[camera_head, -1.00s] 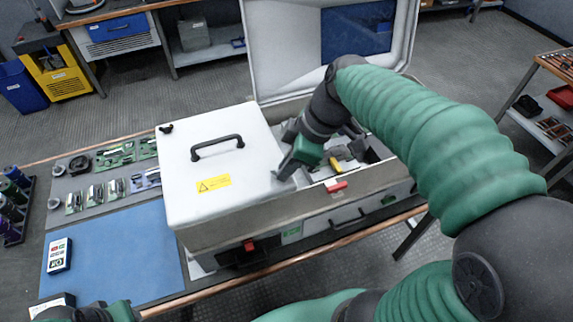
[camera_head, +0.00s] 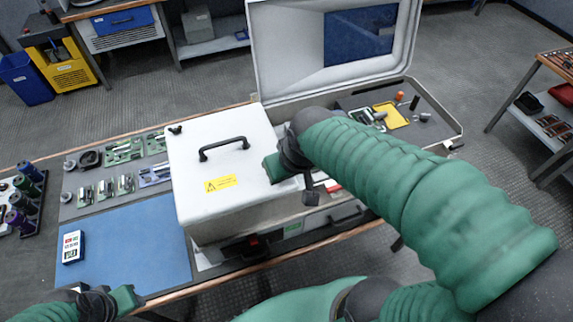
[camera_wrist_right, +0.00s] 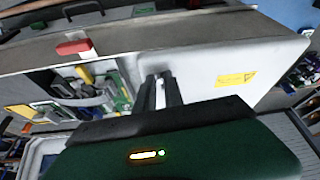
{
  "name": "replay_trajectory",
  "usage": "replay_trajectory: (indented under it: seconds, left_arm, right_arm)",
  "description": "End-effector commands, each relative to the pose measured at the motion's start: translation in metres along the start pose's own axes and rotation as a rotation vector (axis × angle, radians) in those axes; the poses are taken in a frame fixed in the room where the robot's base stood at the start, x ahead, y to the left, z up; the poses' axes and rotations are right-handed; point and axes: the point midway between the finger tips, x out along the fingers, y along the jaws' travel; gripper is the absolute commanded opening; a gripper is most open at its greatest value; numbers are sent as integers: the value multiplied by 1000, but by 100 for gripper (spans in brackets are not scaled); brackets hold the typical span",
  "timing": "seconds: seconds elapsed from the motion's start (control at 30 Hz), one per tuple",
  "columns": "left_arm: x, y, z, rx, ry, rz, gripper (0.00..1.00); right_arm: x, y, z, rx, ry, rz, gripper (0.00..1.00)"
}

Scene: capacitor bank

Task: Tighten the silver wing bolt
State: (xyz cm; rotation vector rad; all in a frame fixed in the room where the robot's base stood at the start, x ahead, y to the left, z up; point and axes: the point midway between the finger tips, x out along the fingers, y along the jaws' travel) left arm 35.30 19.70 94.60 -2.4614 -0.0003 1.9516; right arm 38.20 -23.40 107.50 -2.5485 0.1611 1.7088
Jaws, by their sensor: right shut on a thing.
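My right gripper (camera_wrist_right: 160,77) has its two dark fingers close together at the edge of the white cover (camera_wrist_right: 205,65) in the right wrist view. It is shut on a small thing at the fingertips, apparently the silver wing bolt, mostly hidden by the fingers. In the head view my right gripper (camera_head: 296,172) is at the right side of the white cover (camera_head: 215,165), and my own wrist hides its grip. My left gripper (camera_head: 108,300) is at the bottom left edge, away from the cover; its jaw opening is unclear.
A black wing bolt (camera_head: 175,129) sits at the cover's far left corner, near a black handle (camera_head: 225,146). An open case lid (camera_head: 330,45) stands behind. A blue mat (camera_head: 120,245) and a meter (camera_head: 73,247) lie left. The mat's middle is clear.

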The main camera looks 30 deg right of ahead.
Motion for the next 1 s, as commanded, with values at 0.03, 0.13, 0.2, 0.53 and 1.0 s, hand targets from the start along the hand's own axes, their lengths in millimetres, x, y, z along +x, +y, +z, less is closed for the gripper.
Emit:
replay_trajectory:
  seconds: [0.03, 0.13, 0.2, 0.53, 1.0]
  left_arm:
    - [-3, 0, -1, 0, 0, 0, 37]
    - [-2, 0, 0, 0, 0, 0, 37]
    - [1, 0, 0, 0, 0, 0, 37]
    - [23, 0, 6, 0, 0, 0, 37]
    - [56, 0, 13, 0, 0, 0, 37]
  right_arm:
    - [-2, 0, -3, 37, 6, 17, 0]
    - [-1, -2, -2, 125, 7, 53, 0]
    - [0, -3, -3, 185, 9, 78, 0]
    - [4, -8, -4, 476, 10, 196, 0]
    - [5, -14, -9, 890, 6, 365, 0]
